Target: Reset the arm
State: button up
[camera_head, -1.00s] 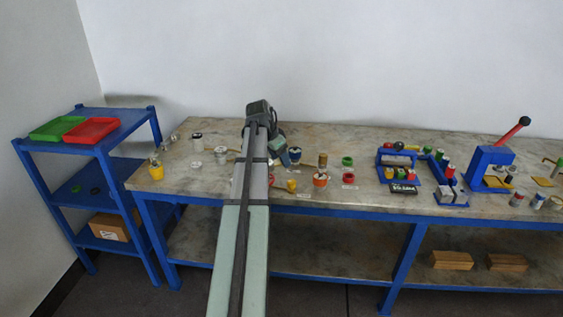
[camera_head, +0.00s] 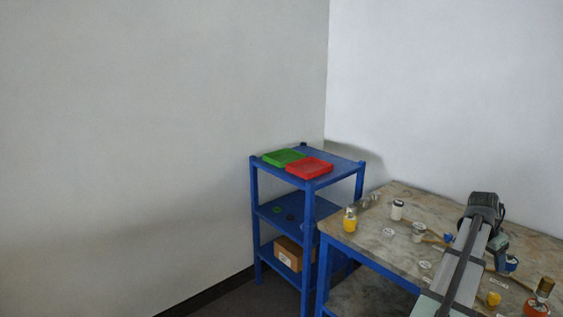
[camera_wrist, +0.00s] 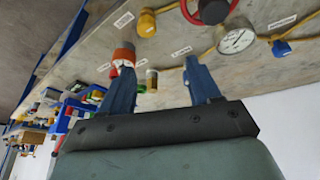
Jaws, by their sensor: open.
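My arm reaches over the workbench (camera_head: 375,236) at the right of the head view. My gripper (camera_head: 499,262) hangs from its far end and is small there. In the wrist view my gripper (camera_wrist: 158,66) has its two blue fingers spread apart, with nothing held between them. An orange-topped vessel (camera_wrist: 123,54) shows just beyond the left fingertip; I cannot tell the gap between them.
A pressure gauge (camera_wrist: 236,41), a red ring (camera_wrist: 208,14), a yellow fitting (camera_wrist: 146,24) and a blue fitting (camera_wrist: 283,48) are on the bench. A blue shelf (camera_head: 340,166) at the bench's left holds a green tray (camera_head: 283,157) and a red tray (camera_head: 310,168).

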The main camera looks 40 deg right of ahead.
jog(key=w+a+f+n+t, duration=0.1)
jog(key=w+a+f+n, duration=0.3)
jog(key=f, duration=0.4)
jog(key=w+a+f+n+t+y, duration=0.1)
jog(key=w+a+f+n, duration=0.1)
jog(key=w+a+f, duration=0.4)
jog(key=w+a+f+n+t, duration=0.1)
jog(key=w+a+f+n, duration=0.3)
jog(key=f, duration=0.5)
jog(key=w+a+f+n+y, duration=0.1)
jog(key=w+a+f+y, duration=0.1)
jog(key=w+a+f, duration=0.55)
jog(key=w+a+f+n+y, duration=0.1)
jog(key=w+a+f, duration=0.4)
jog(key=a+f, duration=0.5)
jog(key=a+f+n+g+y, duration=0.15)
jog(key=a+f, duration=0.25)
jog(key=a, duration=0.8)
jog(key=a+f+n+g+y, duration=0.1)
jog(key=a+f+n+g, duration=0.2)
jog(key=a, duration=0.9)
jog(key=s+a+f+n+g+h, duration=0.1)
jog(key=s+a+f+n, duration=0.2)
jog(key=a, duration=0.6)
jog(key=s+a+f+n+g+h, duration=0.1)
jog(key=s+a+f+n, duration=0.2)
jog(key=a, duration=0.7)
jog(key=shift+s+f, duration=1.1)
jog(key=shift+s, duration=0.9)
